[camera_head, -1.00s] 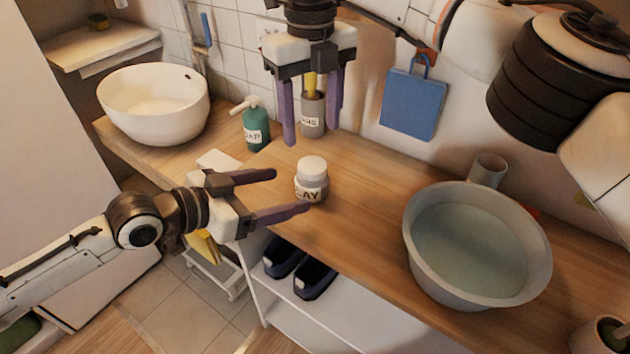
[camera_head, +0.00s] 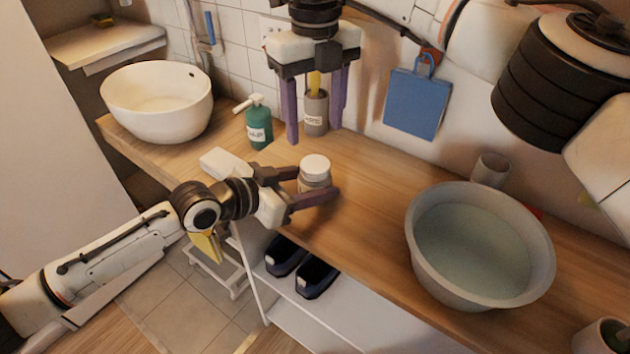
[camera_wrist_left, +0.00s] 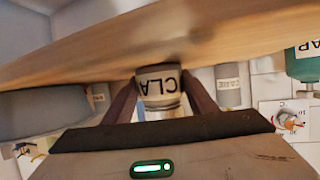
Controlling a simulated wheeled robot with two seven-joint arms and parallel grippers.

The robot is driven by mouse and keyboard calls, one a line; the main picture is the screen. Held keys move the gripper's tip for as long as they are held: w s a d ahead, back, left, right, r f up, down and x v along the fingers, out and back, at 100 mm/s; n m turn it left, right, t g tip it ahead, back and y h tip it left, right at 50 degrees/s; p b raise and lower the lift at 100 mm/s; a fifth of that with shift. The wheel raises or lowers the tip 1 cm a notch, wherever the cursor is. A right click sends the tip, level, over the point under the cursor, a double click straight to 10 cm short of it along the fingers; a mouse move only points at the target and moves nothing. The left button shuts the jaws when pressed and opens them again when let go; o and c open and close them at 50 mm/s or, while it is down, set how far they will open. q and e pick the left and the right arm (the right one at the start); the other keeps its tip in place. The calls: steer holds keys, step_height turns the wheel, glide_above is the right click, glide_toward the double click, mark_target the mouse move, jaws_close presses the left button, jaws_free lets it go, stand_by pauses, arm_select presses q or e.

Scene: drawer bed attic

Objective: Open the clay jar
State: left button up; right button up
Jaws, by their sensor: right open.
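The clay jar (camera_head: 313,178), a small grey jar with a white lid (camera_head: 315,163), stands upright on the wooden counter (camera_head: 370,210). My left gripper (camera_head: 310,183) reaches in from the left, with a finger on each side of the jar's body. In the left wrist view the jar (camera_wrist_left: 160,88) appears upside down between the purple fingers (camera_wrist_left: 160,95). Whether both fingers touch it cannot be told. My right gripper (camera_head: 315,112) points down, open and empty, above and behind the jar. The lid is on the jar.
A green soap bottle (camera_head: 259,125) and a grey cup (camera_head: 316,118) stand behind the jar. A white basin (camera_head: 157,105) is at the left. A large grey tub (camera_head: 412,245) of water is at the right. Dark shoes (camera_head: 315,277) sit on a shelf below.

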mark_target(315, 164)
arm_select(q)
jaws_close()
arm_select(e)
steer(key=m, duration=1.1)
steer(key=shift+m, duration=0.3)
steer(key=m, duration=0.8)
steer(key=shift+m, duration=0.3)
steer(key=m, duration=0.6)
steer(key=shift+f+m, duration=0.4)
steer(key=shift+f, duration=0.15)
step_height(315, 164, down, 7)
steer(key=shift+r, duration=0.1)
